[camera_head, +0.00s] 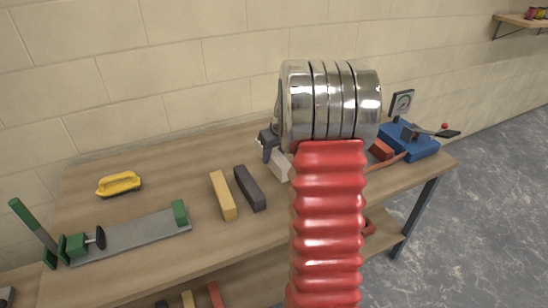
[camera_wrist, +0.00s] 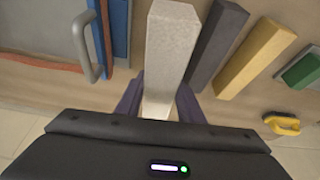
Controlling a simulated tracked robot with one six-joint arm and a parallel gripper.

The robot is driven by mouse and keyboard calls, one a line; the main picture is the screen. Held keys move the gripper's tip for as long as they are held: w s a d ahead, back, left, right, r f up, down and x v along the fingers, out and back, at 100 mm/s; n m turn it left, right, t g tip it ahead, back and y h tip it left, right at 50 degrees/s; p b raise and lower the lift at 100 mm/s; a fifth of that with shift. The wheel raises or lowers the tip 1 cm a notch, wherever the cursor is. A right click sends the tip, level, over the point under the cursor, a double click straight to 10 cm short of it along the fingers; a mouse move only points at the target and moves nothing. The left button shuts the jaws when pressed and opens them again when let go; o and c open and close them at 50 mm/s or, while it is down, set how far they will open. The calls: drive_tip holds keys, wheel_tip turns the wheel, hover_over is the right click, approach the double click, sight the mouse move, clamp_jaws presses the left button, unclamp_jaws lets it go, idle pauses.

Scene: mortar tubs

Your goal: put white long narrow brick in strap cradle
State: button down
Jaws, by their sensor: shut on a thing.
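The white long narrow brick (camera_wrist: 170,45) is between the two purple fingers of my gripper (camera_wrist: 158,103) in the wrist view. My gripper is shut on it, and the brick points away from the palm. In the head view a small pale part of the brick (camera_head: 279,167) shows below the fingers (camera_head: 268,148), left of my arm. My arm hides the rest of it. Whether the brick touches the table I cannot tell. I cannot make out for certain a strap cradle in either view.
A dark grey brick (camera_head: 249,188) and a yellow brick (camera_head: 223,195) lie left of the white one on the table (camera_head: 150,172). A green-ended clamp on a grey plate (camera_head: 135,238) and a yellow-handled tool (camera_head: 119,184) are farther left. A blue device (camera_head: 420,146) stands right.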

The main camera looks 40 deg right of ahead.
idle(0.3)
drive_tip(key=shift+n, duration=0.7)
drive_tip(key=w+a, duration=0.1)
drive_tip(key=a, duration=0.5)
drive_tip(key=w+a+f, duration=0.1)
drive_tip(key=w+a, duration=0.1)
drive_tip(key=a, duration=0.5)
drive_tip(key=w+a, duration=0.1)
drive_tip(key=a, duration=0.6)
drive_tip(key=shift+w+a+f, duration=0.15)
drive_tip(key=shift+w+a, duration=0.1)
drive_tip(key=shift+w, duration=0.05)
drive_tip(key=s+a+f+n+y, duration=0.1)
drive_tip(key=s+a, duration=0.1)
drive_tip(key=a, duration=1.4)
drive_tip(key=shift+a, duration=0.3)
drive_tip(key=shift+f, duration=0.1)
